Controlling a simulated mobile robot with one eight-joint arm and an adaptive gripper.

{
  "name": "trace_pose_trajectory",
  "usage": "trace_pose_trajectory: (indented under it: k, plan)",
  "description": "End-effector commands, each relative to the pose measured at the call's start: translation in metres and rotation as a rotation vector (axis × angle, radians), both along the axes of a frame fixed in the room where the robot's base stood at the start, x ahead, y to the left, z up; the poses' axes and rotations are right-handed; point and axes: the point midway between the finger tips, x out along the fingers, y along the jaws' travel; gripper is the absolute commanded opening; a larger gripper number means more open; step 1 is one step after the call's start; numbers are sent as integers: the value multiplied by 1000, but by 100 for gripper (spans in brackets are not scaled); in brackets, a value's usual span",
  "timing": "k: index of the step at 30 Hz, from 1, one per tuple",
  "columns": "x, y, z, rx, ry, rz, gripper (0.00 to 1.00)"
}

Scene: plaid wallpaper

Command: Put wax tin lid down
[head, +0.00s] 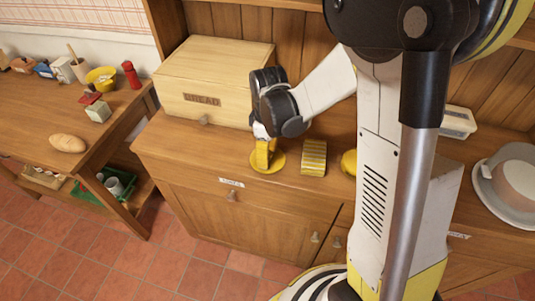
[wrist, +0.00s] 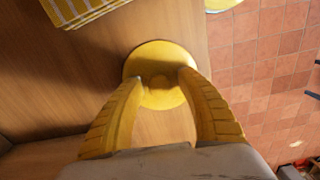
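A round yellow lid (head: 278,165) with a small knob lies flat on the wooden counter near its front edge. I take it for the wax tin lid; it also shows in the wrist view (wrist: 160,53). My gripper (head: 264,158) points down over it. In the wrist view my yellow fingers (wrist: 161,77) are spread, one on each side of the knob, with visible gaps. The fingertips are at or just above the lid; I cannot tell if they touch it. Another yellow round thing (head: 349,162), possibly the tin, is partly hidden behind my arm.
A wooden bread box (head: 215,82) is behind on the left. A side table (head: 30,112) with a loaf (head: 67,144) is at left.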

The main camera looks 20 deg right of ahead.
Motion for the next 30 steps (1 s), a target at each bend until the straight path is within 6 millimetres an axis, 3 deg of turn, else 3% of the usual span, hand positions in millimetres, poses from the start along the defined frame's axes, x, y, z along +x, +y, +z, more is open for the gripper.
trace_pose_trajectory:
  k: [6,10,21,30]
  plan:
    - [0,0,1,0,0,0,44]
    - [0,0,12,0,0,0,44]
    - [0,-1,94,0,0,0,44]
    - [-3,-1,128,1,-12,-18,44]
